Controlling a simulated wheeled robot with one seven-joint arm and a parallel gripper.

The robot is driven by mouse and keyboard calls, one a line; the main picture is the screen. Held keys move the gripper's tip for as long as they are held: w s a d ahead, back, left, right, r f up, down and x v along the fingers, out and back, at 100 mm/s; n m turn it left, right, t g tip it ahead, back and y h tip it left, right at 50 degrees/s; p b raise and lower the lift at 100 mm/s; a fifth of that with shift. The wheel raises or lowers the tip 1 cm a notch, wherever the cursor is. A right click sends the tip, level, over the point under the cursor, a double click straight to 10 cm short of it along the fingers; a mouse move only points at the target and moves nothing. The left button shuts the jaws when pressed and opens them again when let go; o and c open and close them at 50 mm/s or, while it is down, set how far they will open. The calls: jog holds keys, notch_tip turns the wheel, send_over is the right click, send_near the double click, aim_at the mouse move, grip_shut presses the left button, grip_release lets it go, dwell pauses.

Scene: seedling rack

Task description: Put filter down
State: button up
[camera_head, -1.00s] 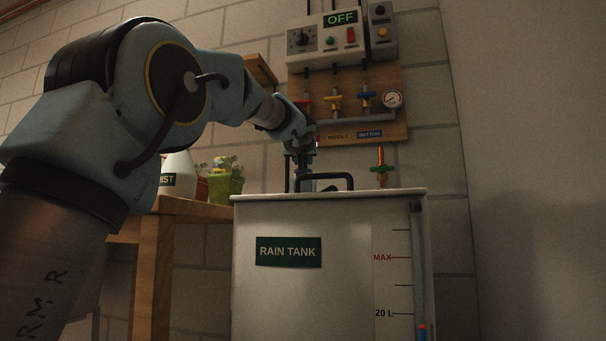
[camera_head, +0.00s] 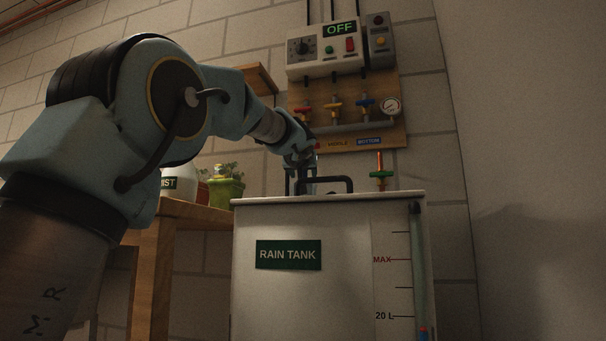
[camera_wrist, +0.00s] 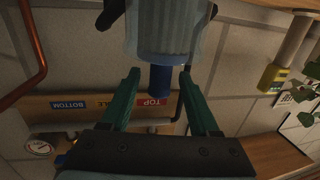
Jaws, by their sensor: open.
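In the wrist view, a pale blue-grey ribbed cylinder with a dark blue stub, which looks like the filter (camera_wrist: 165,32), shows at the top centre. My gripper (camera_wrist: 158,74) has its two green fingers apart, one on each side of the blue stub. I cannot tell whether either finger touches it. In the head view, my gripper (camera_head: 302,170) is low over the back of the white rain tank (camera_head: 330,290), beside a dark handle (camera_head: 335,180). The filter cannot be made out clearly in the head view.
A wall board carries a control box (camera_head: 325,50) reading OFF, coloured valves and a gauge (camera_head: 391,107). A wooden bench (camera_head: 155,215) at left holds a spray bottle (camera_head: 180,182) and a green pot (camera_head: 226,192). A red pipe (camera_wrist: 36,50) shows in the wrist view.

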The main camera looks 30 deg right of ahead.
jog(key=shift+r, duration=0.1)
jog(key=shift+r+p, duration=0.3)
jog(key=shift+p, duration=0.15)
jog(key=b+v, duration=0.2)
jog(key=v, duration=0.5)
jog(key=shift+s+a, duration=0.15)
jog(key=shift+s, duration=0.1)
